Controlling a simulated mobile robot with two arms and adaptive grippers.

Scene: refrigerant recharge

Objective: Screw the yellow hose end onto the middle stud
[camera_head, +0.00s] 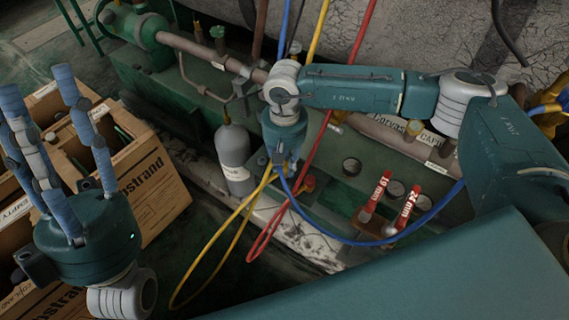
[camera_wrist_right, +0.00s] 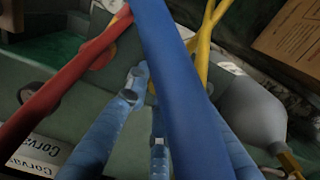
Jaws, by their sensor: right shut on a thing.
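My right gripper (camera_head: 284,160) points down over the green machine's ledge, and its closed fingers are mostly hidden in the head view. In the right wrist view its blue fingers (camera_wrist_right: 150,105) come together, partly behind the blue hose. The yellow hose (camera_head: 223,221) hangs in a long loop and rises to this gripper; it shows beyond the fingers in the wrist view (camera_wrist_right: 204,45). Its end is hidden at the grip. I cannot make out the middle stud. My left gripper (camera_head: 62,150) is open and empty at the left, its fingers pointing up.
The blue hose (camera_head: 368,243) curves off right, crossing the wrist view. The red hose (camera_head: 268,234) loops beside the yellow one. A grey bottle (camera_head: 233,158) stands left of the right gripper. Cardboard boxes (camera_head: 150,185) stand at left.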

